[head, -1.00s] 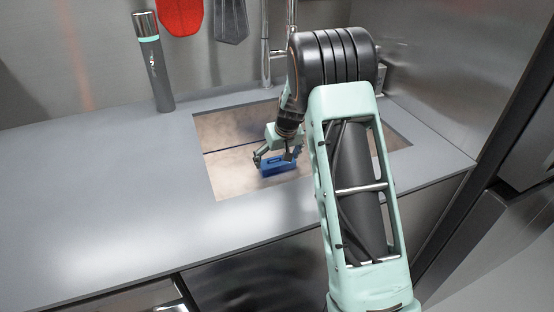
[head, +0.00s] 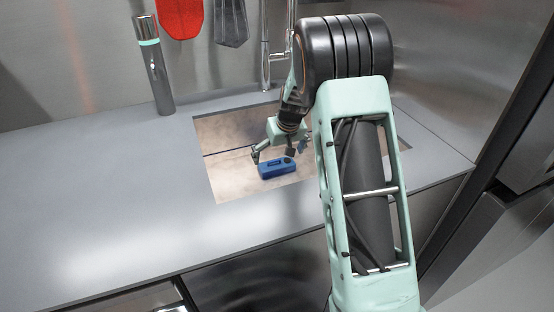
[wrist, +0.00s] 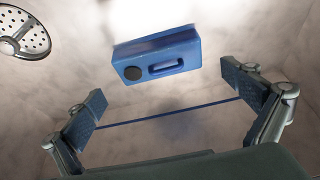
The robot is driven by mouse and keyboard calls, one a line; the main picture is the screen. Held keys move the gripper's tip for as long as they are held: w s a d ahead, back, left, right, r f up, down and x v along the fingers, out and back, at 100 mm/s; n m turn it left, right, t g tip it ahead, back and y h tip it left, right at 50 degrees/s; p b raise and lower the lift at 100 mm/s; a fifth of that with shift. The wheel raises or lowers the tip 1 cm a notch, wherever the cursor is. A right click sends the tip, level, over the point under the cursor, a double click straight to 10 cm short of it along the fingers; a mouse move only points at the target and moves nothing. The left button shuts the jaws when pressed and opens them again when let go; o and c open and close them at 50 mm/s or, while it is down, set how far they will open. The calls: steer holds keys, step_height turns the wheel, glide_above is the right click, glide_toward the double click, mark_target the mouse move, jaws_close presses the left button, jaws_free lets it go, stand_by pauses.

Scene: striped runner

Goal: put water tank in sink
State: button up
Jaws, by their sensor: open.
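The blue water tank (head: 275,171), a small box with a recessed handle and a dark round cap, is within the sink (head: 225,130) opening. In the wrist view the tank (wrist: 157,58) is beyond the fingertips, apart from both fingers. I cannot tell for sure whether it rests on the sink floor or is still dropping. My gripper (head: 279,153) is inside the sink opening, just above and behind the tank. Its two fingers are spread wide with nothing between them, as the wrist view shows (wrist: 168,102). My arm hides the right part of the sink.
A grey counter (head: 100,210) surrounds the sink, its left side mostly clear. A dark bottle (head: 154,65) stands behind left. A faucet (head: 266,55) rises behind the sink. Red (head: 180,15) and grey cloths (head: 231,22) hang on the back wall. A perforated round drain (wrist: 24,34) shows in the wrist view.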

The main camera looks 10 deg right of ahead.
steer(key=v, duration=0.8)
steer(key=shift+p, duration=0.4)
steer(key=shift+r, duration=0.15)
